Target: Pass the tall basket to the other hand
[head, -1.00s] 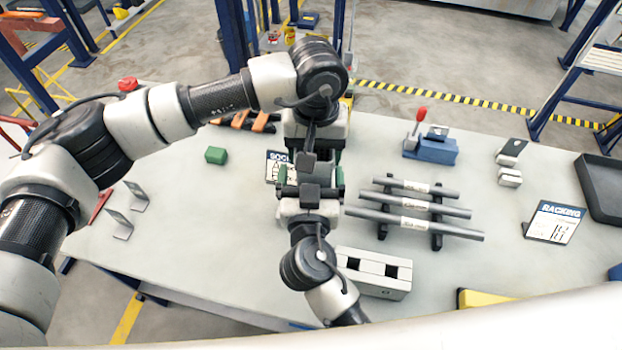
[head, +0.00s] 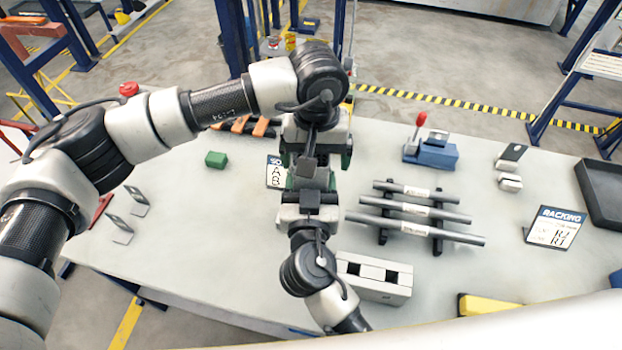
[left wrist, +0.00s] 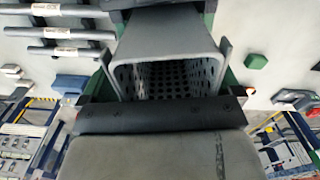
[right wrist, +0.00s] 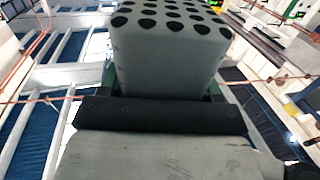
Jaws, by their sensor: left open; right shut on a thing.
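The tall basket is a grey square tube with rounded edges, a perforated base and an open mouth. In the left wrist view the basket (left wrist: 166,42) shows its mouth and hole-dotted inside, between the spread fingers of my left gripper (left wrist: 168,68). In the right wrist view the basket (right wrist: 166,65) stands between the fingers of my right gripper (right wrist: 162,92), base away from the palm. My right gripper is shut on it; my left gripper is open around it. In the head view my left gripper (head: 314,160) and right gripper (head: 309,198) face each other, largely hiding the basket.
Below the grippers is a pale table (head: 225,245). A rack of grey bars (head: 415,210) and a grey block with square openings (head: 373,277) lie to the right. A green block (head: 215,159) is on the left. A blue clamp with a red knob (head: 431,150) stands farther back.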

